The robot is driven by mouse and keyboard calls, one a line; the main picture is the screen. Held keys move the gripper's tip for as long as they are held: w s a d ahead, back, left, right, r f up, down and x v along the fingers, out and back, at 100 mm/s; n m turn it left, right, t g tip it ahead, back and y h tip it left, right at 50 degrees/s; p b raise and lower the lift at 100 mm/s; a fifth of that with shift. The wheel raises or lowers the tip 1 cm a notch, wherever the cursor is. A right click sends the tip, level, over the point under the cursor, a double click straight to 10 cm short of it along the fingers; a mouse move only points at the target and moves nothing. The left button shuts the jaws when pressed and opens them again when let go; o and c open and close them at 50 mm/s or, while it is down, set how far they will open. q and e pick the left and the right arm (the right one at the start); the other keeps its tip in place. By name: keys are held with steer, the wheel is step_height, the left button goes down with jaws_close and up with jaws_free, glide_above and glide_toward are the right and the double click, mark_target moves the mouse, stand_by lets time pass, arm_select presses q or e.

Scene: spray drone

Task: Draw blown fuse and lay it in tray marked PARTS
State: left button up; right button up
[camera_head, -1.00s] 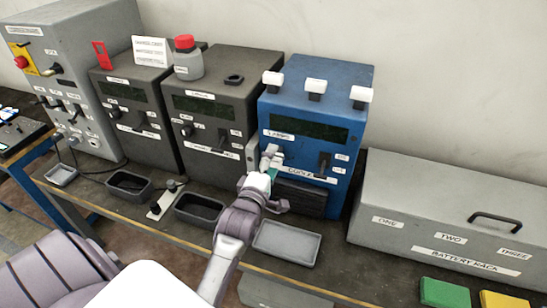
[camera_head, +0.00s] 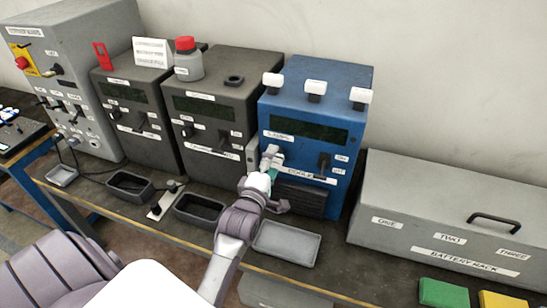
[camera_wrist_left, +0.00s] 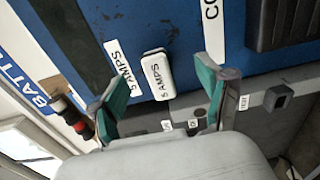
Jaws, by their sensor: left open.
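A white fuse marked 5 AMPS (camera_wrist_left: 157,75) sits on the front of the blue charger (camera_head: 312,118). My left gripper (camera_wrist_left: 162,95) is open, with one green-padded finger on each side of the fuse and gaps between. In the head view my left gripper (camera_head: 272,172) is at the blue charger's left front and mostly hides the fuse. No PARTS marking is legible; a light grey tray (camera_head: 287,243) lies in front of the blue charger and a dark tray (camera_head: 200,208) to its left. My right gripper is not in view.
Three white blocks (camera_head: 315,86) stand on the blue charger. Dark units (camera_head: 216,100) stand to its left, one bearing a red-capped bottle (camera_head: 188,60). A grey battery rack box (camera_head: 440,215) is at right. The bench edge runs along the front.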

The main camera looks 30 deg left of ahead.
arm_select(q)
steer(key=shift+p, duration=0.3)
stand_by(0.4)
jaws_close()
stand_by(0.4)
steer(key=shift+s, duration=0.1)
steer(key=shift+p+v, duration=0.35)
steer(key=shift+v, duration=0.55)
steer(key=shift+p+v, duration=0.65)
steer(key=shift+v, duration=1.4)
